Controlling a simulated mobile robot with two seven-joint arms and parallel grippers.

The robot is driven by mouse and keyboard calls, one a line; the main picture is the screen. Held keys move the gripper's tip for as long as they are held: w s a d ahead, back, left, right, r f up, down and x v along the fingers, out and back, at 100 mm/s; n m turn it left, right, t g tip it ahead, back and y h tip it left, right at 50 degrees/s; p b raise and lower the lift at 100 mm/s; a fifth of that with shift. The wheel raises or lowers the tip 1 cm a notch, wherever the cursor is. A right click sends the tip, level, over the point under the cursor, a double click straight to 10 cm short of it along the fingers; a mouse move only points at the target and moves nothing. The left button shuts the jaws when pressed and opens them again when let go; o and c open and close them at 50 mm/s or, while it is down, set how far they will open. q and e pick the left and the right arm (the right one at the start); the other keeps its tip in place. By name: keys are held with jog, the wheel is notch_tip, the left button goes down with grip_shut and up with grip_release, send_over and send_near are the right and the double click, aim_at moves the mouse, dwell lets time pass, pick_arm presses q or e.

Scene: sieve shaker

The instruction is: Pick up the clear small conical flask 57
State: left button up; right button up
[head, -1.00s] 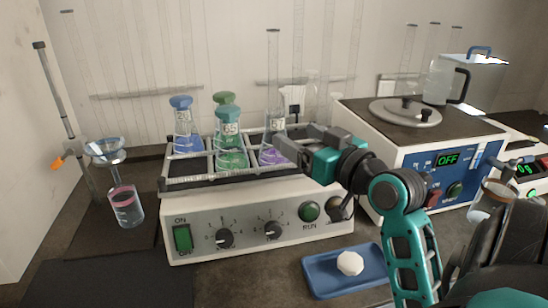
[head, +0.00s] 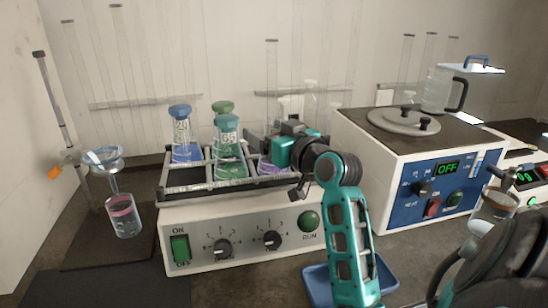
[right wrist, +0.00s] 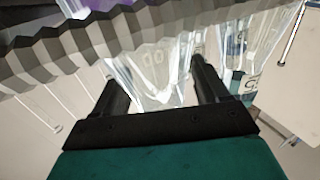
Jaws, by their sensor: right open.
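My right gripper (head: 264,135) is over the right part of the shaker rack, its fingers reaching toward the back. In the right wrist view its two dark fingers (right wrist: 155,80) stand apart, with clear glass, likely a flask (right wrist: 152,62), between them. A faint marking on this glass cannot be read surely as 57. I cannot tell whether the fingers touch it. In the head view, clear glass tops (head: 310,92) show behind the gripper; their lower parts are hidden. A flask with purple liquid (head: 270,169) is mostly hidden by the gripper.
The shaker (head: 240,225) holds a blue flask (head: 186,150) and green flasks (head: 229,150) left of the gripper. A blue tray (head: 386,278) lies in front. A funnel (head: 104,158) stands left.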

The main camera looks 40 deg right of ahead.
jog(key=c, duration=1.1)
jog(key=shift+c, duration=0.2)
jog(key=shift+r, duration=0.15)
